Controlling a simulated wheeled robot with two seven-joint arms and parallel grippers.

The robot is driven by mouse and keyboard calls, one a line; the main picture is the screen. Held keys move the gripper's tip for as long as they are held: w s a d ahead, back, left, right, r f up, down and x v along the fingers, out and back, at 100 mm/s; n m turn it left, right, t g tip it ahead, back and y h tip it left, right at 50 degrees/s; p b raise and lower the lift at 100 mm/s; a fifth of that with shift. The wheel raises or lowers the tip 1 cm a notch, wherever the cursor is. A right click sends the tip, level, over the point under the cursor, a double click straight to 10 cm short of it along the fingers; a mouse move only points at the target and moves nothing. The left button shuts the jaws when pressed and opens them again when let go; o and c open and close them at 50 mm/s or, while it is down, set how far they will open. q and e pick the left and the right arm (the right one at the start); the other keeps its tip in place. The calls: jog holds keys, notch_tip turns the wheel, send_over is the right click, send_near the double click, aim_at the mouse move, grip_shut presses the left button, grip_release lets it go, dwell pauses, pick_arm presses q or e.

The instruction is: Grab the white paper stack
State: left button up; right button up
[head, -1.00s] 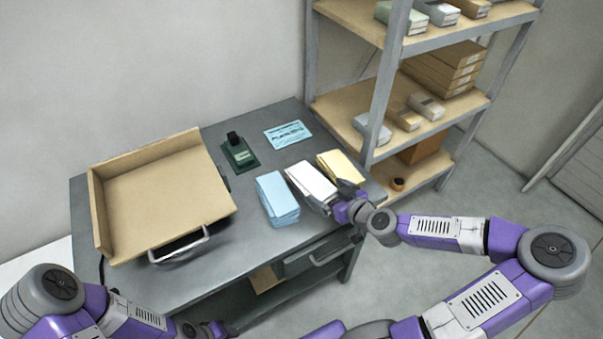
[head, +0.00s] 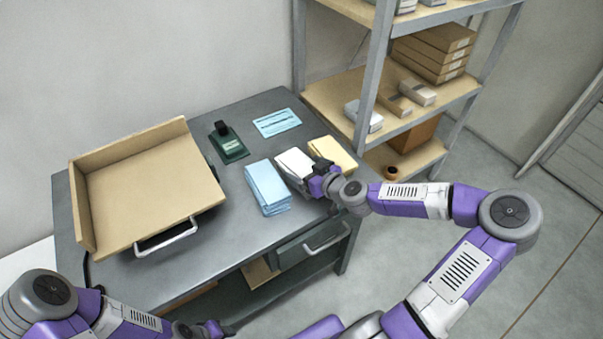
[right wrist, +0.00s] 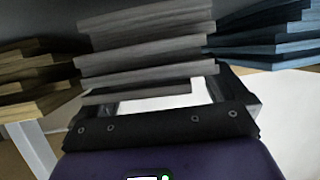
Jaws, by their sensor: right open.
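The white paper stack (head: 294,163) lies on the grey desk between the light blue stack (head: 268,188) and the yellow stack (head: 334,153). My right gripper (head: 314,175) is at its near right end and hides part of it. In the right wrist view the white stack (right wrist: 145,45) looks grey in shadow, directly ahead of the open jaws (right wrist: 163,92). I cannot tell whether the fingers touch it. My left gripper (head: 213,328) shows only a little at the bottom edge; its jaws are unclear.
A tan tray (head: 150,195) with a metal handle fills the desk's left side. A dark green stamp-like device (head: 227,144) and a light blue printed card (head: 277,122) lie behind the stacks. A shelf rack (head: 364,90) stands at the right. A drawer (head: 310,245) is below the desk's front edge.

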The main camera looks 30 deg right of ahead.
jog(key=c, duration=1.3)
